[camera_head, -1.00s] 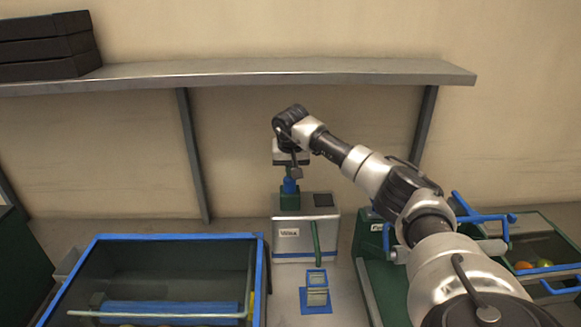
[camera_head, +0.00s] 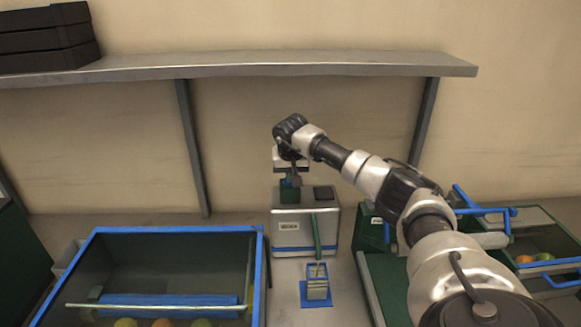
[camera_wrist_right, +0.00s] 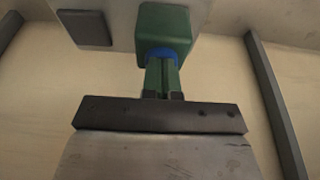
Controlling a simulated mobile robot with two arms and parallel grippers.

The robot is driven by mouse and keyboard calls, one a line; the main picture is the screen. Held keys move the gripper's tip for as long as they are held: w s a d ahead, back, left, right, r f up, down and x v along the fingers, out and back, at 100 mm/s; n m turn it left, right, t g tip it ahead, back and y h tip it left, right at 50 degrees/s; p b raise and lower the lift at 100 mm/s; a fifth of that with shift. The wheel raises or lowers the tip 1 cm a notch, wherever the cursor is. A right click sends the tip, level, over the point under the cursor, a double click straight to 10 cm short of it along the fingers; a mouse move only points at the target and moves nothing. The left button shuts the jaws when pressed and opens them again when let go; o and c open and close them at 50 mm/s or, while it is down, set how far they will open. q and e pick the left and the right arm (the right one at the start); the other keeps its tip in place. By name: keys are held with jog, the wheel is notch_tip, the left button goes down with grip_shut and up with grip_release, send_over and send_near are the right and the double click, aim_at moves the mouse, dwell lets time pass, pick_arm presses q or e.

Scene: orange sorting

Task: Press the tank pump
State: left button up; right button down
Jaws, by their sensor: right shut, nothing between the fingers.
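The tank (camera_head: 291,232) is a silver box with a blue stripe, standing against the back wall. On its top left is the green pump block (camera_head: 289,194), which also shows in the wrist view (camera_wrist_right: 165,28). The pump's blue button (camera_wrist_right: 168,54) shows as a thin rim above the block in the wrist view and is mostly hidden in the head view. My right gripper (camera_head: 290,179) is above it, pointing down, shut and empty. In the wrist view its fingertips (camera_wrist_right: 166,62) appear to touch the button. My left gripper is out of view.
A green tube (camera_head: 317,236) leads down the tank's front to a small blue-framed holder (camera_head: 317,287). A large blue-rimmed bin (camera_head: 180,230) with fruit is at left. A smaller fruit bin (camera_head: 548,264) is at right. A metal shelf (camera_head: 250,67) spans the wall above my arm.

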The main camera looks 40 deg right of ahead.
jog(key=shift+f, duration=0.1)
jog(key=shift+s+r, duration=0.1)
jog(key=shift+r, duration=0.2)
jog(key=b+v, duration=0.2)
jog(key=v, duration=0.8)
jog(key=shift+r+b, duration=0.15)
jog(key=shift+b, duration=0.2)
jog(key=shift+r, duration=0.1)
